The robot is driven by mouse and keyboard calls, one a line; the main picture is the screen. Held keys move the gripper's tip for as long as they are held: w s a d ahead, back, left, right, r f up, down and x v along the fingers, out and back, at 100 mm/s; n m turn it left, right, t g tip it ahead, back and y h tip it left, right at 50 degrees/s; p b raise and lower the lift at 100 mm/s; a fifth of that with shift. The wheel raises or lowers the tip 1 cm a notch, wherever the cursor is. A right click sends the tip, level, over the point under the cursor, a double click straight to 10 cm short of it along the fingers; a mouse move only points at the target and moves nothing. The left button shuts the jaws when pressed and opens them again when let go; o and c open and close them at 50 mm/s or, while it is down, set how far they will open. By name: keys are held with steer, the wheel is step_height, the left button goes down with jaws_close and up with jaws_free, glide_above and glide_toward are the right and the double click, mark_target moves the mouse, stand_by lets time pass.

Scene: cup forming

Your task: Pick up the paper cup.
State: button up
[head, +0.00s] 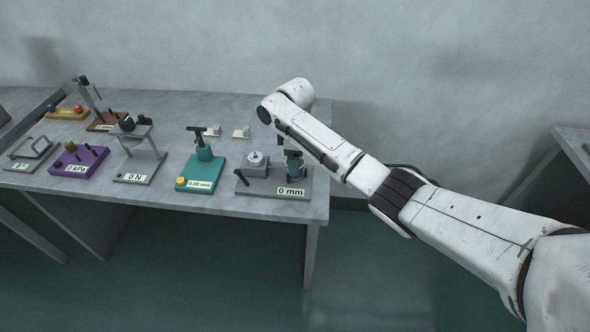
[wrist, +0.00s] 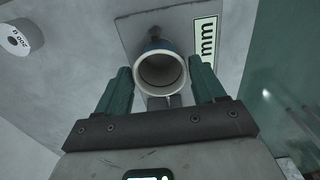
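The paper cup (wrist: 160,72) shows in the wrist view with its round open mouth facing the camera. My gripper (wrist: 160,65) has two green fingers spread wide, one on each side of the cup. Only narrow gaps show beside the rim, and no firm contact is visible. In the head view my arm comes down over the device marked "0 mm" (head: 275,185). The gripper and cup there are mostly hidden and cannot be told apart.
A 200 g weight (wrist: 18,38) lies left of the cup in the wrist view. In the head view the grey table (head: 230,205) holds a teal device (head: 203,172), a purple device (head: 82,162) and several other instruments to the left.

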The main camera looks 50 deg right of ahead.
steer(key=c, duration=0.8)
steer(key=shift+o, duration=0.2)
